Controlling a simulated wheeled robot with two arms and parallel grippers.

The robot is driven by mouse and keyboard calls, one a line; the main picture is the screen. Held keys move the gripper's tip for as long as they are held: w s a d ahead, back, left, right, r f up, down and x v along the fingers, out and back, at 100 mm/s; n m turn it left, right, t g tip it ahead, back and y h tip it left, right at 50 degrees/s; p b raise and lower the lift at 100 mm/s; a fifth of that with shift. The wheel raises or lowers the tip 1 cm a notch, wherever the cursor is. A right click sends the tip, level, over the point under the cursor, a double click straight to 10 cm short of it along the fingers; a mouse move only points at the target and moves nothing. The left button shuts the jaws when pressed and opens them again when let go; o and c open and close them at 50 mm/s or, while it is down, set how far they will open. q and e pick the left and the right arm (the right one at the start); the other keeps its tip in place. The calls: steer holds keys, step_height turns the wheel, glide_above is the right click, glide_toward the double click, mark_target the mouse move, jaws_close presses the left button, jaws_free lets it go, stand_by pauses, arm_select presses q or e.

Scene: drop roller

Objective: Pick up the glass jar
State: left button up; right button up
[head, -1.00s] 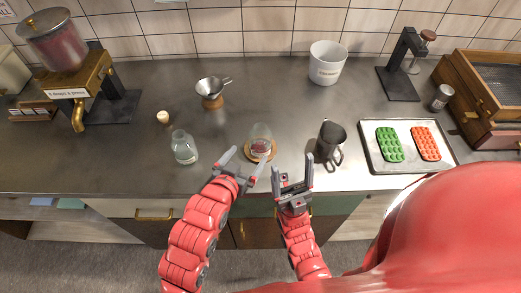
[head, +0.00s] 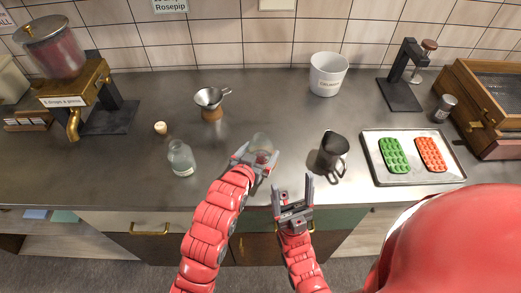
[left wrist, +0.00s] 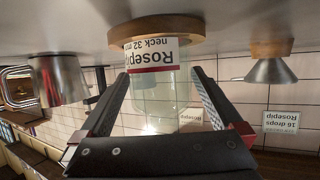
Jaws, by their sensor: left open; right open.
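The glass jar (head: 262,141) is clear and stands on a round wooden coaster near the counter's front, in the middle of the head view. In the left wrist view, which is upside down, the jar (left wrist: 160,95) carries a white and red label reading "Rosepip" and stands on the wooden coaster (left wrist: 155,32). My left gripper (head: 257,157) is open, with one finger on each side of the jar. Whether the fingers touch the glass I cannot tell. My right gripper (head: 296,185) is open and empty at the counter's front edge, pointing up in the picture.
A clear bottle (head: 181,160) stands left of the jar and a dark metal pitcher (head: 332,152) right of it. A funnel on a wooden stand (head: 210,101) is behind. A tray (head: 408,178) with green and orange moulds lies at right. The counter behind the jar is clear.

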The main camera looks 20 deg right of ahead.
arm_select(q)
steer(key=shift+w+d+f, duration=0.2)
steer(key=shift+w+d, duration=0.05)
steer(key=shift+w, duration=0.1)
steer(key=shift+c, duration=0.3)
steer(key=c, duration=1.3)
steer(key=shift+c, duration=0.2)
